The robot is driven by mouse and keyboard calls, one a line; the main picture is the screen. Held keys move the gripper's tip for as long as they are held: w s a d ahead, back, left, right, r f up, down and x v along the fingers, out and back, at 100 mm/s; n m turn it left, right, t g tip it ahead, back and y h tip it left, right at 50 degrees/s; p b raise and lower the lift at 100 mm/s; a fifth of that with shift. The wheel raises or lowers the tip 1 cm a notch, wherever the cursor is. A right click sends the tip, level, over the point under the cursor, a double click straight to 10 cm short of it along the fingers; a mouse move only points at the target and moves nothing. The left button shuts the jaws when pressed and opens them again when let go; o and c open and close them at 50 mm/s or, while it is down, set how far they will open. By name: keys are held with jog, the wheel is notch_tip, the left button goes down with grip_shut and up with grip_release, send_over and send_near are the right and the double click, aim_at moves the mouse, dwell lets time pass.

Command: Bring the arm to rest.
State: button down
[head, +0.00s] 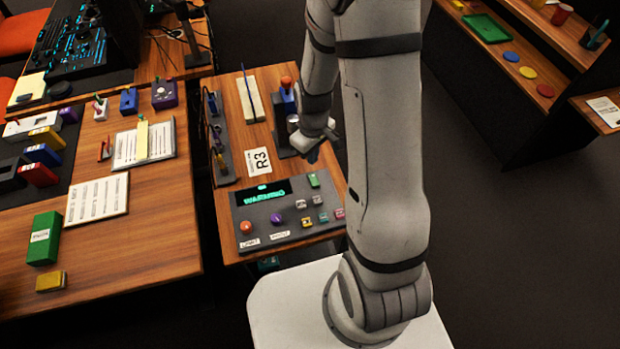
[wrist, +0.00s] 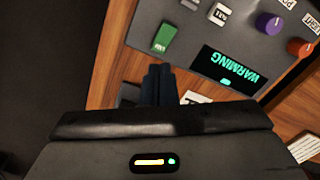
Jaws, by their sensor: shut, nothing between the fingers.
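My arm rises from its white base (head: 300,300) and bends over the far side of the small wooden table. My gripper (head: 313,157) hangs above that table, past the far edge of the grey control panel (head: 290,238). In the wrist view the gripper fingers (wrist: 158,72) are together with nothing between them, pointing toward the panel (wrist: 185,40). A green block (wrist: 164,37), an orange knob (wrist: 298,47) and a purple knob (wrist: 269,22) are on the panel.
A cluttered desk (head: 160,240) is at the left. Shelves (head: 530,75) stand at the upper right. The floor (head: 500,260) at the right is clear.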

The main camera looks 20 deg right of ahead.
jog(key=s+r+m+t, duration=0.1)
jog(key=s+r, duration=0.3)
jog(key=r, duration=0.4)
jog(key=s+r+m+t, duration=0.1)
jog(key=s+r+m, duration=0.2)
jog(key=s+r, duration=0.2)
jog(key=s+r+m+t, duration=0.1)
jog(key=s+r, duration=0.4)
jog(key=r, duration=0.7)
jog(key=shift+s+a+m, duration=0.2)
jog(key=shift+a+m, duration=0.25)
jog(key=shift+m, duration=0.05)
